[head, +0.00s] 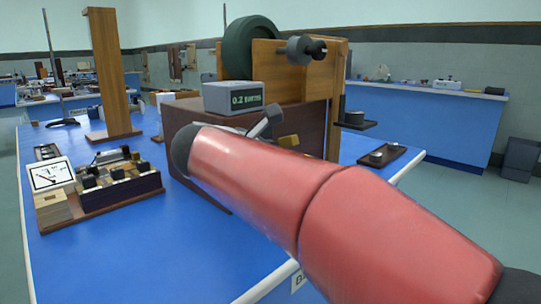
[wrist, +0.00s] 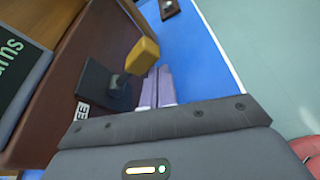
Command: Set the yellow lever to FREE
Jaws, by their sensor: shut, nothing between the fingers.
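The yellow lever (wrist: 142,55) has a block-shaped knob on a short dark stem. It rises from a black plate (wrist: 98,84) on the side of a brown wooden box (wrist: 62,62). A white label (wrist: 82,112) beside the plate shows the letters "EE"; the rest of it is hidden. My gripper (wrist: 158,74) is shut and empty, its fingertips close beside the yellow knob; I cannot tell whether they touch it. In the head view the yellow knob (head: 288,141) shows just above my red arm, which hides the plate and label.
A grey display (head: 246,97) reading 0.2 stands on the box. A wooden stand with a dark green wheel (head: 250,47) is behind it. A wooden instrument tray (head: 120,192) with a dial is at the left. A small dark tray (head: 382,156) lies at the bench's right edge.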

